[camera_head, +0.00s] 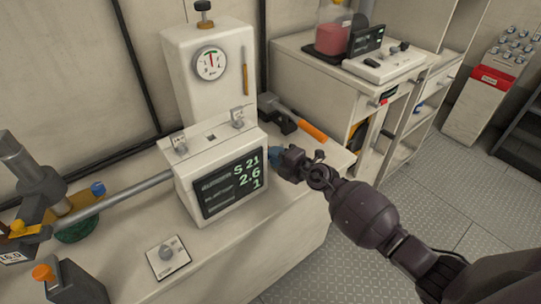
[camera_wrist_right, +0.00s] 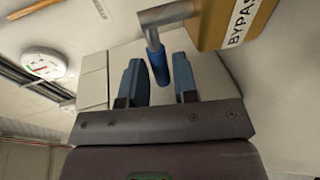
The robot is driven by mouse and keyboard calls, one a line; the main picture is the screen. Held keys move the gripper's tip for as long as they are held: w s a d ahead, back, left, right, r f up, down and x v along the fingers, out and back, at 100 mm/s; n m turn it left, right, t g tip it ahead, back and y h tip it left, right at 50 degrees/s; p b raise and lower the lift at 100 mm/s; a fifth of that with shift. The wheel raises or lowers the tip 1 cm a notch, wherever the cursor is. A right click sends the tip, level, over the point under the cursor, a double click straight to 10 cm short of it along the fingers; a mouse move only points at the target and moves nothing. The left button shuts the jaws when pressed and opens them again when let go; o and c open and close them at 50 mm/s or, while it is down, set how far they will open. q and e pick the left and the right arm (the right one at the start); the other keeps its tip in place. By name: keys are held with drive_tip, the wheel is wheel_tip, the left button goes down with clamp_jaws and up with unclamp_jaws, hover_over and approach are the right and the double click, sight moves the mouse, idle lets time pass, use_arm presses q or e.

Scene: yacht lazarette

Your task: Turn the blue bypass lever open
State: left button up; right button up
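The blue bypass lever (camera_wrist_right: 157,66) shows in the right wrist view as a blue grip at the end of a bent metal rod (camera_wrist_right: 165,14). The rod reaches to a yellow box marked "BYPASS" (camera_wrist_right: 234,22). My right gripper (camera_wrist_right: 158,80) is open, with one finger on each side of the blue grip and a visible gap to each. In the head view my right gripper (camera_head: 277,157) is at the right side of the white display unit (camera_head: 225,145). I cannot make out the lever in the head view. My left gripper is not in view.
A round gauge (camera_head: 210,63) sits on a white column behind the display unit. An orange-handled tool (camera_head: 311,131) lies just behind my right gripper. A dial plate (camera_head: 168,257) and an orange-knobbed block (camera_head: 72,283) are at the front left. The floor at right is clear.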

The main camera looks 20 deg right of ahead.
drive_tip(key=shift+x, duration=0.8)
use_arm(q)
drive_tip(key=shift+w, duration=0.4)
use_arm(e)
drive_tip(key=shift+w+a, duration=0.1)
drive_tip(key=shift+w, duration=0.1)
drive_tip(key=shift+c, duration=0.3)
